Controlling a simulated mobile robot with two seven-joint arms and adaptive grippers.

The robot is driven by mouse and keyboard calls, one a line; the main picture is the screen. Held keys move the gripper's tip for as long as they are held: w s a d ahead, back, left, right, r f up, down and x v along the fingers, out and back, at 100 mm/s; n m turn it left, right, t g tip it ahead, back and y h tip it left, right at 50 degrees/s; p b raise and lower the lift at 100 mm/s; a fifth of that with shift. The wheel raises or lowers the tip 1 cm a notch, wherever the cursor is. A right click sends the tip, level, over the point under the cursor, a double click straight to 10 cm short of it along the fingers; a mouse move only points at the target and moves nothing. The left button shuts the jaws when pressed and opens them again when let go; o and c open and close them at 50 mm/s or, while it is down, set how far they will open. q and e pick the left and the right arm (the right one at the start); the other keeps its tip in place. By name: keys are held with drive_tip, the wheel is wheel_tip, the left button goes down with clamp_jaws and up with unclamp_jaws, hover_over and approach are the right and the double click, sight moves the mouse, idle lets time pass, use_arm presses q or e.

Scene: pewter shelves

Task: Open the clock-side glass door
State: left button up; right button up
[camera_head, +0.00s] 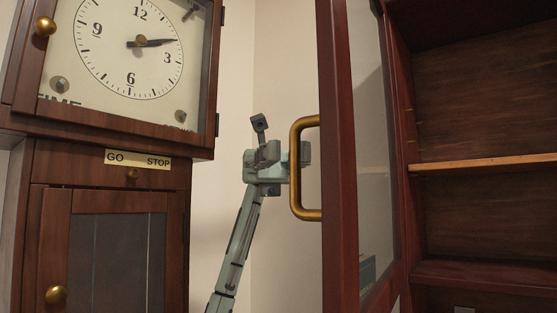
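The glass door (340,150) has a dark red wooden frame and stands swung out from the shelf cabinet, seen nearly edge-on. Its brass handle (296,185) sticks out to the left of the frame. My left gripper (284,153) is at the handle, its arm coming up from below. One finger shows left of the handle's upright bar and another part shows to its right, through the handle loop. The fingers look apart; I cannot tell whether they touch the bar. My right gripper is not in view.
A tall wooden clock (112,165) with a white dial and brass knobs stands at the left. The open cabinet (485,110) with wooden shelves is at the right. Pale wall shows between the clock and the door, leaving a narrow space around my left arm.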

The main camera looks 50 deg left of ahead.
use_arm(q)
drive_tip(key=v, duration=0.7)
idle(0.5)
